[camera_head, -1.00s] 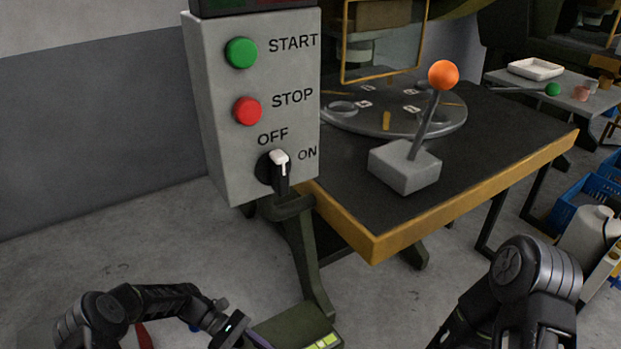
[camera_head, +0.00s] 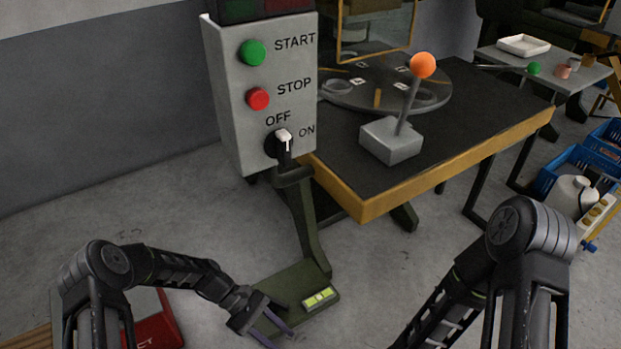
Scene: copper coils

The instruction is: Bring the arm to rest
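My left arm comes in from the lower left, and its gripper (camera_head: 277,335) is low in front of the control box's green foot. Its two fingers are apart with nothing between them. My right arm (camera_head: 525,235) is bent at the lower right and its forearm runs down past the bottom edge, so its gripper is out of view. The grey control box (camera_head: 232,125) has a green START button (camera_head: 252,52), a red STOP button (camera_head: 258,98) and a black and white rotary switch (camera_head: 282,141) by the OFF and ON labels.
A dark table (camera_head: 455,130) with a yellow edge carries an orange-knobbed lever (camera_head: 422,66) and a round plate (camera_head: 375,98). The box's green foot (camera_head: 292,283) stands on the floor. A red case (camera_head: 157,330) lies at lower left. Blue crates (camera_head: 560,172) stand at right.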

